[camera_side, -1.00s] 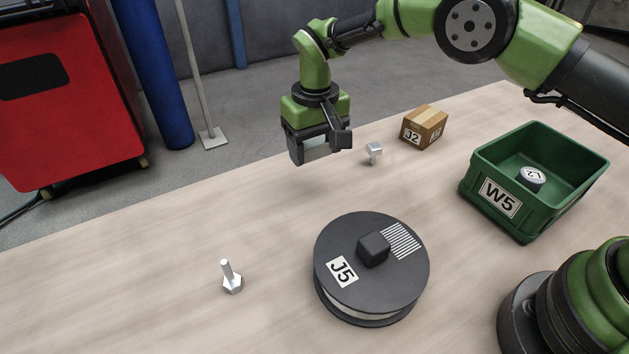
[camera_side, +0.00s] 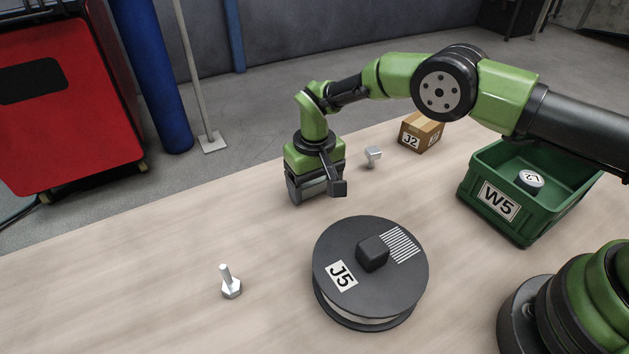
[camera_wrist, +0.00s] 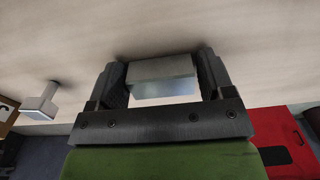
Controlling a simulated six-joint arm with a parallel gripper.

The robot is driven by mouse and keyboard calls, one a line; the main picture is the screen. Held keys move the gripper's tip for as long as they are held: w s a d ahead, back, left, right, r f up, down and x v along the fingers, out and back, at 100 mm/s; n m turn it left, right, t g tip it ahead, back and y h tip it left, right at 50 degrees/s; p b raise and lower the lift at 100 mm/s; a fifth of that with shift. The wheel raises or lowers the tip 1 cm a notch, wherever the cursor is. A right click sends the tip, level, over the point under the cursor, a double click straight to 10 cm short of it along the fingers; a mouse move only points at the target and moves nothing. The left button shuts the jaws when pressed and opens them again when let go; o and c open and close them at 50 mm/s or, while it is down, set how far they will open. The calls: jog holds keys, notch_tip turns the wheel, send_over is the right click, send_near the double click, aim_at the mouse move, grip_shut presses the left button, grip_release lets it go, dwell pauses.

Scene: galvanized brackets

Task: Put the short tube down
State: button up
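The short tube (camera_wrist: 163,78) is a silver-grey metal piece between the two dark fingers of my gripper (camera_wrist: 162,85) in the wrist view. The fingers press on it from both sides. In the side view my gripper (camera_side: 316,191) points down, low over the wooden table behind the black J5 reel. There the fingers largely hide the tube. I cannot tell whether the tube touches the table.
The black reel J5 (camera_side: 345,295) stands in front of my gripper. A small metal piece (camera_side: 373,156) and cardboard box J2 (camera_side: 420,133) are behind right. A bolt (camera_side: 230,284) stands front left. The table's left is clear.

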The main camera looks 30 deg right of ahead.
jog(key=shift+o, duration=1)
jog(key=shift+r, duration=0.1)
notch_tip(320, 180, up, 12)
jog(key=shift+r, duration=0.15)
notch_tip(320, 180, up, 10)
jog(key=t, duration=0.1)
send_over(315, 182)
jog(key=s+d, duration=0.2)
jog(key=d, duration=0.1)
jog(key=s+d+r+m+t+y, duration=0.2)
jog(key=s+d+r, duration=0.2)
jog(key=s+r, duration=0.35)
jog(key=s+d+m+t, duration=0.1)
jog(key=s+d+t, duration=0.1)
jog(key=s, duration=0.7)
jog(key=s+d+r+m+t, duration=0.1)
jog(key=s+d+t, duration=0.1)
jog(key=s, duration=0.7)
jog(key=shift+d, duration=0.35)
